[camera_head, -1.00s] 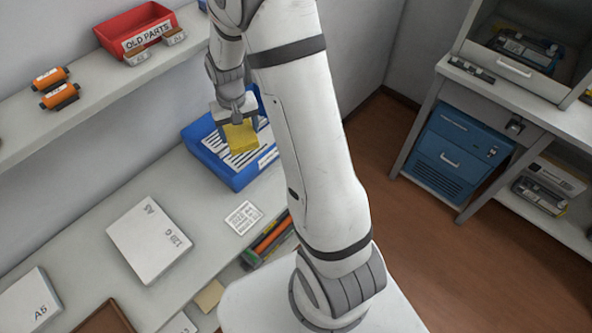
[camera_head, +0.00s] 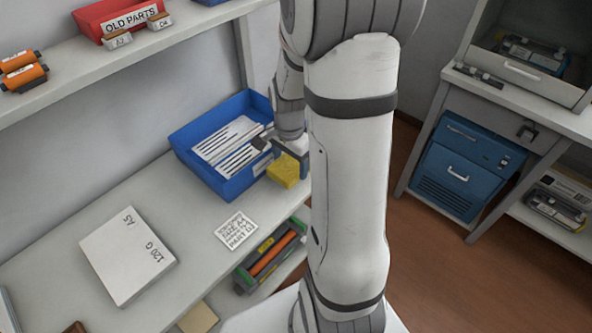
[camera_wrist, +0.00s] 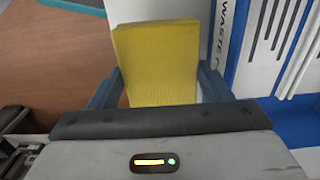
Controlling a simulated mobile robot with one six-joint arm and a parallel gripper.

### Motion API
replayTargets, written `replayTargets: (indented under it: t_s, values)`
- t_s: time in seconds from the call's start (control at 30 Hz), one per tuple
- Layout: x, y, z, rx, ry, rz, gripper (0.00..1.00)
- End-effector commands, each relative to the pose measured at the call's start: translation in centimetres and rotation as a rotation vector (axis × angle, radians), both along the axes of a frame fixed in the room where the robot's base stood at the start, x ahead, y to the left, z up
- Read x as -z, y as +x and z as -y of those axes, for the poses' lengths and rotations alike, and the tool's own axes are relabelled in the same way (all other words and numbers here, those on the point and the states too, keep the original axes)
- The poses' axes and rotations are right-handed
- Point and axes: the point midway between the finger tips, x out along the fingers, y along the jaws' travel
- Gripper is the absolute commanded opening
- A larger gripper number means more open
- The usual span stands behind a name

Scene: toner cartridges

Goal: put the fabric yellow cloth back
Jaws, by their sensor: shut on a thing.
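The yellow cloth (camera_head: 284,171) is a folded square block in the head view. My gripper (camera_head: 290,161) is shut on it and holds it beside the right front corner of the blue bin, at the right end of the bench. In the wrist view the cloth (camera_wrist: 157,62) stands between the two blue-grey fingers of my gripper (camera_wrist: 160,88). The blue bin with white slatted contents (camera_wrist: 236,75) is close on its right there. Whether the cloth touches the bench is unclear.
The blue bin (camera_head: 232,189) stands on the bench. A white paper pack (camera_head: 127,255) and a printed label (camera_head: 237,230) lie in front of it. A red OLD PARTS bin (camera_head: 97,22) and orange rollers (camera_head: 24,75) sit on the shelf above.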

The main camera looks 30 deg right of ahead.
Motion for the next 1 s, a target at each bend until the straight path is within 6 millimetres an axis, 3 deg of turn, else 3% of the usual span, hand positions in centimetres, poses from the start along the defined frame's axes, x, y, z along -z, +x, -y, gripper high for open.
replayTargets:
  t_s: [0.3,0.7,0.73,1.0]
  values:
    - [3.9,0.0,0.0,-0.002,0.001,-0.001,0.54]
    - [4.5,0.0,-0.1,-0.004,-0.001,0.001,0.54]
    - [4.4,0.1,-0.1,-0.004,-0.001,0.001,0.73]
    - [4.3,0.0,-0.1,-0.004,-0.001,0.001,0.94]
